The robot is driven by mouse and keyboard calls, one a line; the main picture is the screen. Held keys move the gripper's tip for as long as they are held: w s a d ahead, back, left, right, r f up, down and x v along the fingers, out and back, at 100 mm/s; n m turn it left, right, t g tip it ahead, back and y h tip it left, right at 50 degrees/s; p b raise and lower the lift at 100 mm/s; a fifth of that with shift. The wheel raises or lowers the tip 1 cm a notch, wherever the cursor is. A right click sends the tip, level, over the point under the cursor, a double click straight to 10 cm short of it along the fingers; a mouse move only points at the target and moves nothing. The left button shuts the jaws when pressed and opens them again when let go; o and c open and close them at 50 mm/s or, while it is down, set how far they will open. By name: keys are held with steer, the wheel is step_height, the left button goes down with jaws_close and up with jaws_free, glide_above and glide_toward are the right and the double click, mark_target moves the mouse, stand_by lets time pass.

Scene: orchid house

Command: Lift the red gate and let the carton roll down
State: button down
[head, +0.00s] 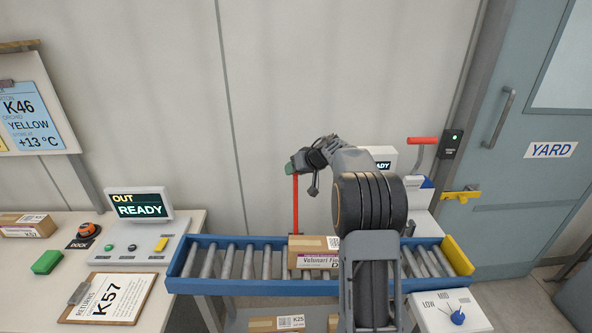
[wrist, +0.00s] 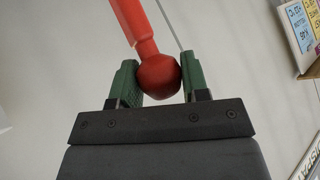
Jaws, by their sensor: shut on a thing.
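The red gate shows in the head view as an upright red bar (head: 295,205) standing at the conveyor. In the wrist view its red rod (wrist: 141,32) ends in a round red knob (wrist: 158,76). My gripper (head: 291,168) has its green fingers on both sides of this knob, shut on it. The carton (head: 314,256), brown with a white and purple label, sits on the rollers just below and right of the bar. My arm hides part of the carton's right side.
The blue-framed roller conveyor (head: 205,287) has bare rollers left of the carton and a yellow end piece (head: 458,255) at right. A desk at left bears a READY display (head: 139,205) and a clipboard (head: 107,298). A red-handled lever (head: 422,141) stands behind my arm.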

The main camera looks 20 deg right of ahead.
steer(key=shift+w, duration=0.1)
steer(key=c, duration=1)
jaws_free()
steer(key=shift+w, duration=0.1)
steer(key=shift+o, duration=1)
steer(key=shift+w+f, duration=0.1)
steer(key=shift+w, duration=0.05)
steer(key=shift+o, duration=0.9)
steer(key=shift+d, duration=0.1)
steer(key=b+v, duration=0.1)
steer(key=v, duration=1.3)
